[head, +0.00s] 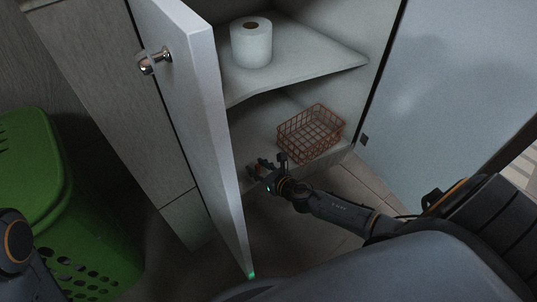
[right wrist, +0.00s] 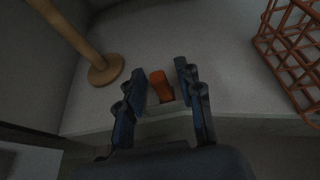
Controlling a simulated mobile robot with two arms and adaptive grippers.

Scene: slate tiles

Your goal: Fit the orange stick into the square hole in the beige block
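The orange stick (right wrist: 160,86) shows in the right wrist view between the fingers of my right gripper (right wrist: 160,68), near the front edge of the lower cabinet shelf. A gap shows on each side of it, so the gripper is open around it and not closed on it. In the head view my right gripper (head: 265,167) is at the front of the lower shelf, left of the wire basket, and mostly hides the stick. I cannot clearly make out the beige block or its square hole. My left gripper is not in view.
An orange-brown wire basket (head: 311,132) stands right of the gripper. A wooden post with a round base (right wrist: 105,70) stands to the left in the wrist view. The open cabinet door (head: 205,130) is close on the left. A paper roll (head: 251,42) is on the upper shelf. A green hamper (head: 75,215) stands farther left.

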